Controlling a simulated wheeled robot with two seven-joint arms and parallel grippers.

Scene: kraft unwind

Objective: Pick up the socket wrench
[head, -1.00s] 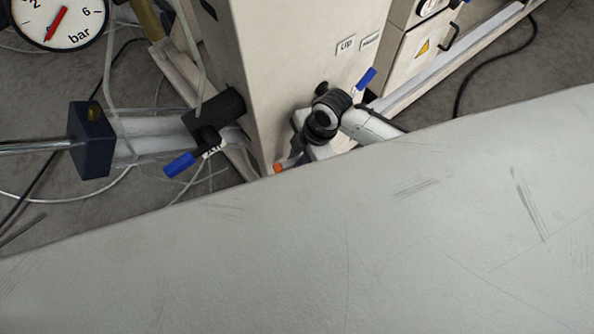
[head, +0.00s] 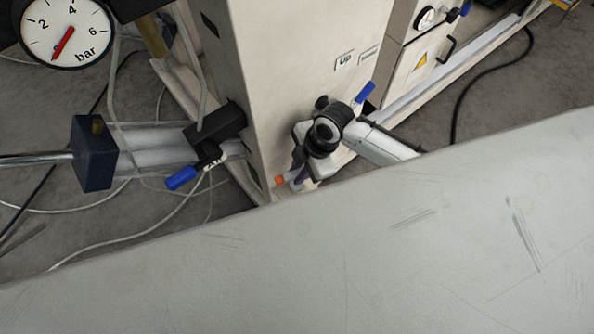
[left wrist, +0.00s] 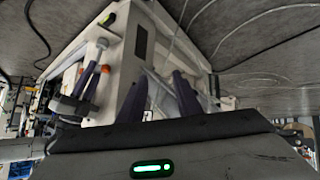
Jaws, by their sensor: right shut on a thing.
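My right gripper (head: 298,178) is low beside the front corner of the tall cream cabinet, with purplish fingers pointing down. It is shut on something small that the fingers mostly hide. An orange spot (head: 279,181) shows right beside the fingertips; I cannot tell whether it belongs to the held thing. I cannot make out a socket wrench for certain. My left gripper (left wrist: 160,92) shows in the left wrist view only, with two dark purple fingers apart and nothing seen between them. It points toward a cream frame.
The cream cabinet (head: 285,70) stands behind my right gripper. A blue-handled lever (head: 181,178) and dark blocks on a rail (head: 95,153) are at left, near a pressure gauge (head: 68,32). A large pale scratched surface (head: 330,265) fills the foreground. Hoses and cables lie on the floor.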

